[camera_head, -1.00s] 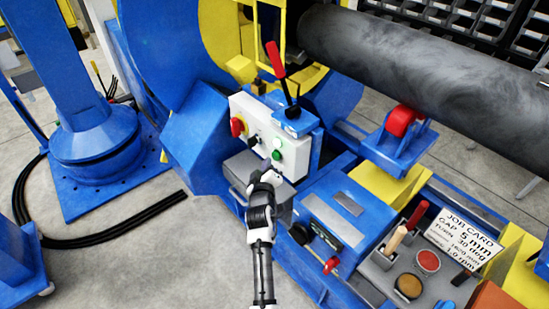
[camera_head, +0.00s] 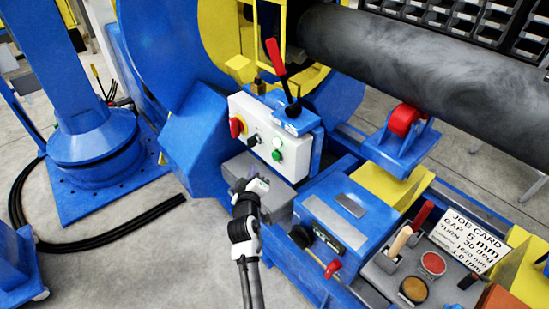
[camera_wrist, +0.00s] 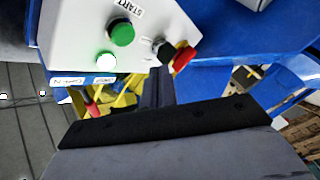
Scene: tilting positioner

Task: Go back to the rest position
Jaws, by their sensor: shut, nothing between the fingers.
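My gripper (camera_head: 258,184) is in front of the white control panel (camera_head: 262,125), just below its lower edge and over the grey box (camera_head: 240,170). Its fingers are shut with nothing between them. In the wrist view the panel shows with the green button (camera_wrist: 122,33), the lit button (camera_wrist: 107,62) and the red knob (camera_wrist: 184,58). My dark gripper fingers (camera_wrist: 158,88) point towards the panel there, apart from the buttons.
A red-handled lever (camera_head: 276,58) stands above the panel. A blue box with a red-tipped crank (camera_head: 332,268) is at the right. The tool tray (camera_head: 385,264) and job card (camera_head: 470,240) lie further right. A large pipe (camera_head: 420,62) rests behind. Floor at the left is open, crossed by black cables (camera_head: 110,235).

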